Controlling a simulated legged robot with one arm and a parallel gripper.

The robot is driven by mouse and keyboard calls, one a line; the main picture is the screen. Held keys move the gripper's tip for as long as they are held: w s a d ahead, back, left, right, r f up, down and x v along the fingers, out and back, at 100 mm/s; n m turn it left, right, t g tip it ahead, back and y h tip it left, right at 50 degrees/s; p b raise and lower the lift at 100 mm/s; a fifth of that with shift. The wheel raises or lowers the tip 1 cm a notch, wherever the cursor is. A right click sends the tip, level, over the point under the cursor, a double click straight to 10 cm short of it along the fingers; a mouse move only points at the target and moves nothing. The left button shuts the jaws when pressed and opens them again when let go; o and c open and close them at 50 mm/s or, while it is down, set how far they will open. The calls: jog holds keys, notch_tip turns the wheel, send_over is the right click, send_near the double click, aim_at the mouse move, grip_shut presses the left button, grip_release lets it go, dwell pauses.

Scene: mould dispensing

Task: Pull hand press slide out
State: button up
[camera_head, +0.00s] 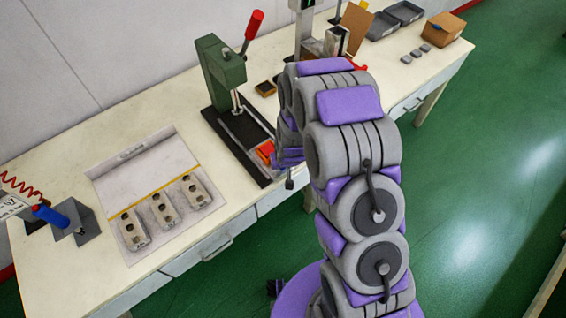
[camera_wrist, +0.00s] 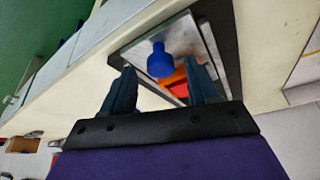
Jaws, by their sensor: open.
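The green hand press (camera_head: 222,72) with a red-tipped lever (camera_head: 254,24) stands on the bench, left of my arm in the head view. Its dark base (camera_head: 222,128) reaches to the bench's front edge, with a pale metal slide plate on it. An orange-red piece (camera_head: 265,152) sits near the front end of the slide. In the wrist view, a blue knob (camera_wrist: 159,62) stands between and beyond my open fingertips, with the orange-red piece (camera_wrist: 176,84) beside it. My gripper (camera_wrist: 160,68) is open and empty; whether it touches the knob, I cannot tell. The arm partly hides the gripper in the head view.
A mat (camera_head: 108,188) with several grey mould blocks lies left of the press. A blue-handled tool (camera_head: 48,215) stands at the far left. A cardboard box (camera_head: 442,30) and grey trays (camera_head: 404,12) are at the far right. The green floor in front is open.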

jog(key=p+v, duration=0.1)
jog(key=v, duration=1.4)
jog(key=shift+r+p, duration=0.25)
jog(key=shift+p, duration=0.15)
jog(key=shift+s+d, duration=0.1)
jog(key=shift+d, duration=0.05)
jog(key=s+d+r+g, duration=0.2)
jog(key=s+r, duration=0.4)
jog(key=s, duration=0.4)
jog(key=s+d+r+m+g+b, duration=0.1)
jog(key=s+d+r, duration=0.3)
jog(key=s, duration=0.6)
jog(key=s+d+r+m+g, duration=0.1)
jog(key=s+d+r+g, duration=0.1)
jog(key=s+r, duration=0.5)
jog(key=s+g, duration=0.1)
jog(key=s, duration=0.2)
jog(key=shift+d+r+h, duration=0.35)
jog(key=shift+d+h, duration=0.05)
jog(key=shift+w, duration=0.1)
